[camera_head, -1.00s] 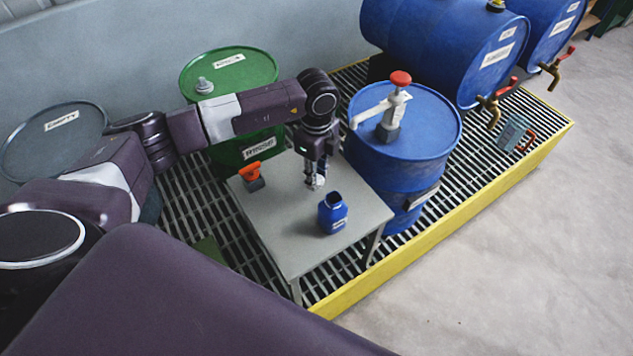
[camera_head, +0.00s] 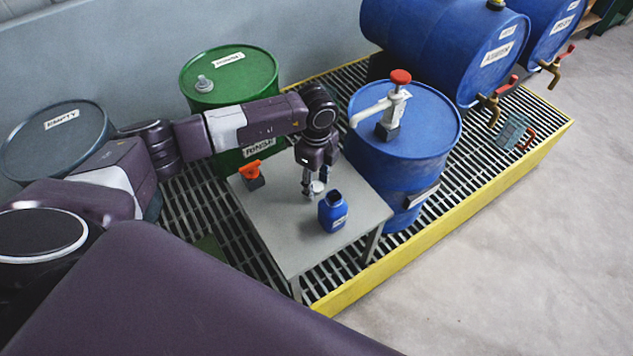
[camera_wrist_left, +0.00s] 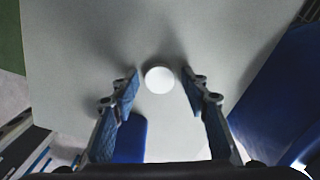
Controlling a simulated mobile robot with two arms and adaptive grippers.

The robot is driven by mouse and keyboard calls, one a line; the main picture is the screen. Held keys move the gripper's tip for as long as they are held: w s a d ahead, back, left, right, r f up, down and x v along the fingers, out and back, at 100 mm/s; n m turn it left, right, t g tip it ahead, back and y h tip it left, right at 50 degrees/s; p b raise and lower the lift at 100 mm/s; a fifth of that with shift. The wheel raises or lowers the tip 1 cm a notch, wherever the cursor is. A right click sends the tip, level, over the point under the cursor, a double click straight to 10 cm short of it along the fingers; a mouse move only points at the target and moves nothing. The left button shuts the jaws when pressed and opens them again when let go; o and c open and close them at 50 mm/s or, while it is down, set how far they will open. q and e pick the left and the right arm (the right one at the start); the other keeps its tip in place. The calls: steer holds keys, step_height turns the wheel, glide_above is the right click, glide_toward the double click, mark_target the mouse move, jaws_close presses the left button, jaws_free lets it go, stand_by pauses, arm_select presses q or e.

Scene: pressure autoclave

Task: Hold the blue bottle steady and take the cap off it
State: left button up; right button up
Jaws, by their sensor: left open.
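The blue bottle (camera_head: 332,213) stands upright on the small grey table (camera_head: 300,245), with a dark open mouth and a pale label. My left gripper (camera_head: 312,190) points down over the table, just behind and left of the bottle, and is open. In the left wrist view, a round white cap (camera_wrist_left: 159,80) lies between the spread fingertips, with a gap on each side. The cap (camera_head: 318,187) also shows beside the fingertips in the head view, at or close to the tabletop. My right gripper is not in view.
An orange-topped item (camera_head: 251,173) stands at the table's back left. A blue drum (camera_head: 405,150) with a red-topped white pump stands close behind the table's right side. A green drum (camera_head: 229,75) stands behind. The table's front left is clear.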

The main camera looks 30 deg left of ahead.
mark_target(316, 187)
arm_select(q)
steer(key=shift+r, duration=0.65)
step_height(316, 187, up, 11)
steer(key=b, duration=0.1)
steer(key=shift+b, duration=0.35)
